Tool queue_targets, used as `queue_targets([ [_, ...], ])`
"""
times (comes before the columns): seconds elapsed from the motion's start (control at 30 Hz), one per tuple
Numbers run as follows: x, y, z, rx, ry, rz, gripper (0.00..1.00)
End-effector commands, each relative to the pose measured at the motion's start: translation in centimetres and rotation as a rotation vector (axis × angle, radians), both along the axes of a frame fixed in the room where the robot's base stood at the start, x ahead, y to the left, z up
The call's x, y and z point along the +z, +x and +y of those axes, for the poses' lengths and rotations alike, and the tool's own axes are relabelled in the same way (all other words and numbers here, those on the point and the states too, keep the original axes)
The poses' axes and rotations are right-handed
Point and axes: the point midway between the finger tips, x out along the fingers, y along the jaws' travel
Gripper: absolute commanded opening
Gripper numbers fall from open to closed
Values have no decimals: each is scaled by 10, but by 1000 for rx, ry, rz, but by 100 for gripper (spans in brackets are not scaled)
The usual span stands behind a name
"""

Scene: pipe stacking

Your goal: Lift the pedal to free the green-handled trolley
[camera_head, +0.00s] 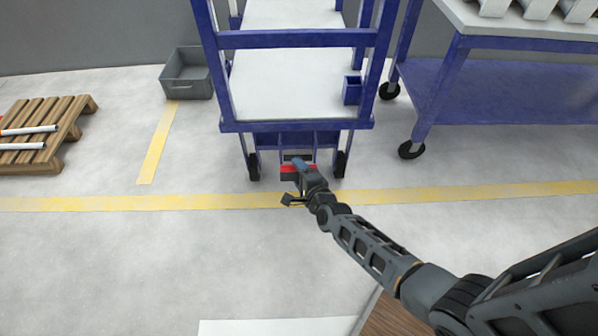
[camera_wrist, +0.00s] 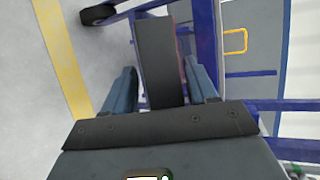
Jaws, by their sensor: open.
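The blue-framed trolley (camera_head: 297,126) with white shelves stands ahead in the head view; no green handle shows. Low at its near end, between the wheels, is a red and dark part (camera_head: 288,168) that looks like the pedal. My gripper (camera_head: 299,163) is at this part, close to the floor. In the wrist view, a dark flat plate (camera_wrist: 155,50), apparently the pedal, lies between my two open fingers. Whether either finger touches it is unclear.
A blue table (camera_head: 490,85) on casters stands at the right. A grey crate (camera_head: 187,80) and a wooden pallet (camera_head: 70,115) with white pipes are at the left. A yellow line (camera_head: 130,204) crosses the open floor in front of the trolley.

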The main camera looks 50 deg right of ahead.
Motion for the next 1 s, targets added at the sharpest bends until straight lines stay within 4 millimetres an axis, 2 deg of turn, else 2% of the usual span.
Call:
queue_targets([
  [0.5, 24, -58, 30, -2, -2, -1, 57],
  [0.63, 25, -64, 33, -2, -1, 0, 57],
  [1.0, 25, -64, 34, -1, -1, -1, 57],
])
